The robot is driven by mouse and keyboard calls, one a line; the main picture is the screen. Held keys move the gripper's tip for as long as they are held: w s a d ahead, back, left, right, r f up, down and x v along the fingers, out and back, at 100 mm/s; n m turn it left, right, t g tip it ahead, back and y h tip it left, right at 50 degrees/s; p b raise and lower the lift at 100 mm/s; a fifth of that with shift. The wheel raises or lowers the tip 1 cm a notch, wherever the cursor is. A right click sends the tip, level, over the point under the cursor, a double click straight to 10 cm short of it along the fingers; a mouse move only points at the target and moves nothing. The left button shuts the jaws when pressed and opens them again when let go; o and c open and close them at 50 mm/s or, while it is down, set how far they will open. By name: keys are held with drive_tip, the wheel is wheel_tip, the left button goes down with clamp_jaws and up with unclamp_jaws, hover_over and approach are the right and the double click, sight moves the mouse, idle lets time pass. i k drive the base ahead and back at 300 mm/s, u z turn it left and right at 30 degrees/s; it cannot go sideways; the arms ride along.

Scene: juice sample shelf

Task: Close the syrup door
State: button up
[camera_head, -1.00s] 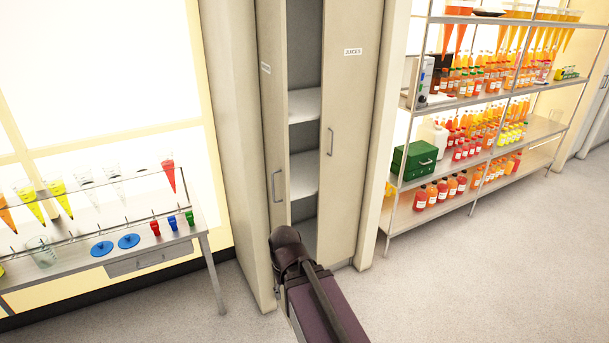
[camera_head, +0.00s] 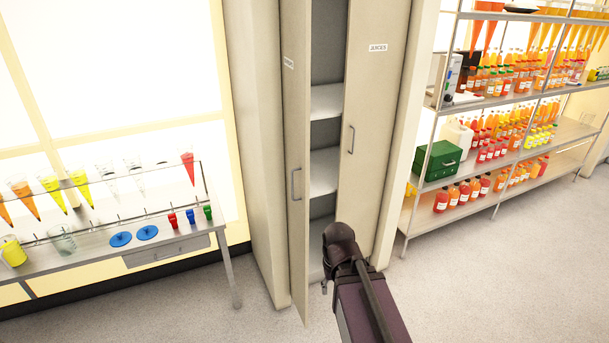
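A tall beige cabinet stands in the middle of the head view. Its left door (camera_head: 297,160) is swung outward, seen nearly edge-on, with a grey handle and a small label too small to read. Its right door (camera_head: 372,130) is labelled "JUICES", with a handle near its left edge; it looks shut. My gripper (camera_head: 324,287) is mostly hidden behind the wrist; only a small grey bit shows, right of the left door's lower edge.
A steel table (camera_head: 180,244) with cones, cups and blue discs stands at the left. A metal rack (camera_head: 490,198) with many bottles and a green box (camera_head: 437,163) stands at the right. Grey floor (camera_head: 500,290) is clear in front of the rack.

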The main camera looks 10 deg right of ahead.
sight(295, 15)
drive_tip(key=u, duration=0.3)
drive_tip(key=i, duration=1)
drive_tip(key=z, duration=0.3)
